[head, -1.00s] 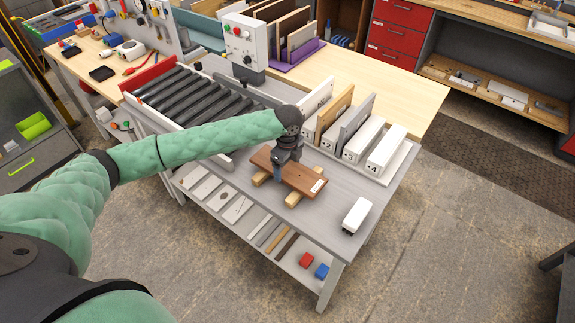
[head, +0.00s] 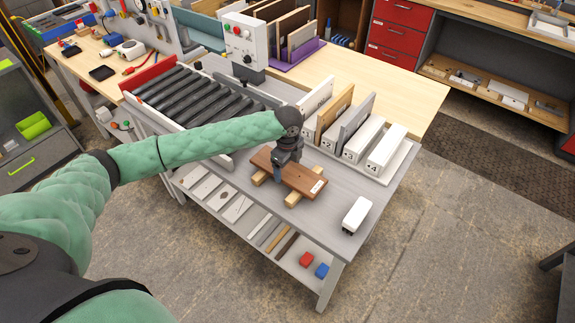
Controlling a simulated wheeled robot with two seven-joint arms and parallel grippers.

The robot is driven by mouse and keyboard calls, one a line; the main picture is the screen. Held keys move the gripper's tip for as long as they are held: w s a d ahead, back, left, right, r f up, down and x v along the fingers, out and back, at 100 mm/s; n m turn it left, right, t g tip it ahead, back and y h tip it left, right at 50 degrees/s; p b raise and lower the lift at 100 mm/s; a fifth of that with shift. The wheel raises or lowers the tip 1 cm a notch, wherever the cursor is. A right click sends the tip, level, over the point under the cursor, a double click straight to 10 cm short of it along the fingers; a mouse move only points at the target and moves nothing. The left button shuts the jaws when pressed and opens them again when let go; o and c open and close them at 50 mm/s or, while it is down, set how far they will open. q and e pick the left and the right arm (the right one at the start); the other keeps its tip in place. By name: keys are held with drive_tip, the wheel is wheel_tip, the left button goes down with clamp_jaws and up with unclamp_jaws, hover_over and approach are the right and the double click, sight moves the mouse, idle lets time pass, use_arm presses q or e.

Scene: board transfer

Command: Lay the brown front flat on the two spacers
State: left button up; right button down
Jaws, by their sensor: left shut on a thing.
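The brown front (head: 303,180) lies level across the two wooden spacers on the grey table, with a small white label at its right end. The left spacer (head: 259,178) and the right spacer (head: 293,199) stick out from under its near edge. My left gripper (head: 280,172) points down at the front's left-middle part and is shut on it. The fingertips are partly hidden against the board. Whether the board's underside fully touches both spacers is too small to tell. My right gripper is not in view.
A rack with numbered white blocks (head: 385,150) and upright boards (head: 336,112) stands behind the front. A white block (head: 355,215) lies at the table's right. A roller conveyor (head: 195,95) and a control box (head: 246,45) are at the left and back.

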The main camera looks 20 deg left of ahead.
use_arm(q)
drive_tip(key=shift+f, duration=0.1)
drive_tip(key=o, duration=1.1)
drive_tip(key=shift+c, duration=0.2)
drive_tip(key=shift+r, duration=0.2)
wheel_tip(320, 180, up, 2)
drive_tip(key=shift+b, duration=0.75)
wheel_tip(320, 180, up, 4)
drive_tip(key=shift+f+b, duration=0.2)
drive_tip(key=shift+b, duration=0.5)
drive_tip(key=shift+r, duration=0.9)
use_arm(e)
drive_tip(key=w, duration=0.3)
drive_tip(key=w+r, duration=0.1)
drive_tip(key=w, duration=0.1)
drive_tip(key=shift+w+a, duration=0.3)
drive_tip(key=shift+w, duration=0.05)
